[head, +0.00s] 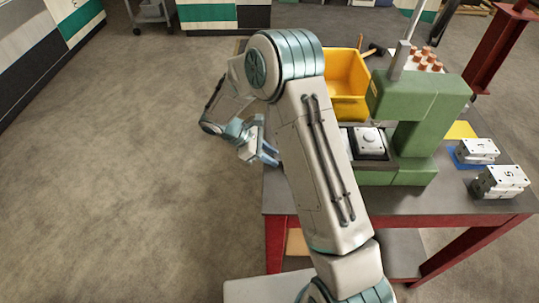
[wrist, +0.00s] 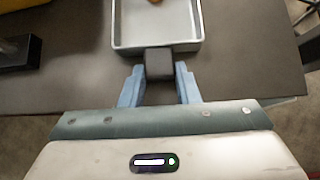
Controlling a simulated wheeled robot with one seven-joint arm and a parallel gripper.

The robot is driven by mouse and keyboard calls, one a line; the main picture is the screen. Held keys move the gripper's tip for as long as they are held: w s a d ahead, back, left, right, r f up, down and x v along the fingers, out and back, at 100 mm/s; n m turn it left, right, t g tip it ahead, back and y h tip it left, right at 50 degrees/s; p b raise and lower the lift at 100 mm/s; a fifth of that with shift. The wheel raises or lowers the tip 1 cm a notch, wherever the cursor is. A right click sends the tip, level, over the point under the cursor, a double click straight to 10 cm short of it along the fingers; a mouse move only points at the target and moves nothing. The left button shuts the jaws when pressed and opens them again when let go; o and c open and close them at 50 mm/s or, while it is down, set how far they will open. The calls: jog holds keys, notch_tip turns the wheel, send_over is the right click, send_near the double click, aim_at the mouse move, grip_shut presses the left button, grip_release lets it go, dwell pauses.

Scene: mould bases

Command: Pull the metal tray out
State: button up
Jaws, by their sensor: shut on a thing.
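The metal tray (wrist: 158,46) is light grey, shallow and rimmed, at the top of the wrist view, resting on the dark table top. A dark block-like handle (wrist: 159,63) sticks out from its near side. My gripper (wrist: 160,88) has its two blue fingers on either side of this handle and is shut on it. A small orange thing (wrist: 155,1) shows in the tray at the picture's top edge. In the head view my gripper (head: 268,155) is at the table's left edge; I cannot make out the tray there, where my arm covers part of the table.
The table (head: 450,205) has a green press (head: 415,120) with a mould base (head: 370,139) beside its column. A yellow bin (head: 347,85) stands behind. Blocks marked 1 (head: 478,150) and 5 (head: 500,181) sit at the right. The floor (head: 130,180) left of the table is clear.

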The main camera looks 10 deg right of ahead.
jog(key=o, duration=1.1)
jog(key=shift+o, duration=0.2)
jog(key=shift+a, duration=0.1)
jog(key=b+v, duration=0.2)
jog(key=v, duration=1.1)
jog(key=shift+a+r, duration=0.25)
jog(key=shift+r, duration=0.05)
jog(key=shift+d, duration=0.1)
